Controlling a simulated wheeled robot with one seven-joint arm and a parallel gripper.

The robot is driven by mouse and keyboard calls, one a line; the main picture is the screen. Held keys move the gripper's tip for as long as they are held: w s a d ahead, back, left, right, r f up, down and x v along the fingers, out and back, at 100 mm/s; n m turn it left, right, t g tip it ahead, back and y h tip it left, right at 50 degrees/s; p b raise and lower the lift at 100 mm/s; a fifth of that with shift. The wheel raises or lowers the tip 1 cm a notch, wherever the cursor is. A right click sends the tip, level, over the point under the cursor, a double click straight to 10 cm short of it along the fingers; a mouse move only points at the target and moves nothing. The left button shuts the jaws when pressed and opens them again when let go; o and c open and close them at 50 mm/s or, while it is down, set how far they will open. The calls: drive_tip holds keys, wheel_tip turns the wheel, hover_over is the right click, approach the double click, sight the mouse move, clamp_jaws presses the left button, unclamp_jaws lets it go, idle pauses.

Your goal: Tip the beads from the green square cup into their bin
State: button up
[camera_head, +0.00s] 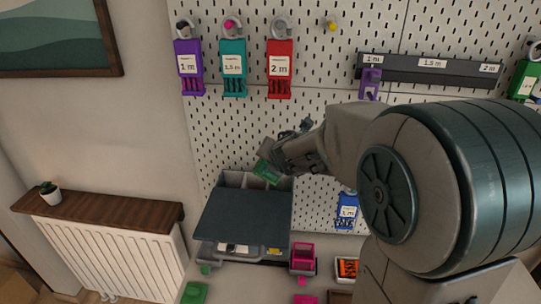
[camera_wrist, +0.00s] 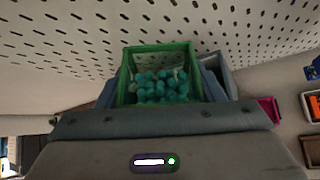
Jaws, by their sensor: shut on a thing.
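My gripper (camera_head: 280,161) is shut on the green square cup (camera_head: 266,172), above the back of a grey divided organizer (camera_head: 281,183). In the wrist view the green square cup (camera_wrist: 195,82) sits between my fingers, with many teal beads (camera_wrist: 158,85) inside it. In the head view the cup looks tilted. A dark flat panel (camera_head: 245,218) covers the front of the organizer, and a few open compartments show behind it. I cannot tell which compartment is the beads' bin, and their contents are hidden.
A perforated board (camera_head: 225,130) rises close behind. It carries purple, teal and red (camera_head: 280,68) holders and a dark labelled rail (camera_head: 430,70). A pink container (camera_head: 303,258) stands right of the organizer, and a blue holder (camera_head: 346,212) hangs farther right.

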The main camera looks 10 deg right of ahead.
drive_tip(key=shift+d+f+m+g+y, duration=0.25)
drive_tip(key=shift+f+m+y, duration=0.25)
drive_tip(key=shift+m+y, duration=0.4)
drive_tip(key=shift+a+f+m+g+y, duration=0.3)
drive_tip(key=shift+f+m+y, duration=0.15)
drive_tip(key=shift+y, duration=0.45)
drive_tip(key=m+y, duration=0.1)
drive_tip(key=f+m+y+b, duration=0.1)
drive_tip(key=y, duration=0.1)
drive_tip(key=shift+s+a+f, duration=0.1)
drive_tip(key=shift+f, duration=0.15)
drive_tip(key=shift+r+m+g+y+p, duration=0.25)
drive_tip(key=shift+r+m+y+p, duration=0.1)
drive_tip(key=shift+y, duration=0.15)
drive_tip(key=m+y, duration=0.1)
drive_tip(key=m+y+p, duration=0.1)
drive_tip(key=y, duration=0.1)
drive_tip(key=shift+r, duration=0.25)
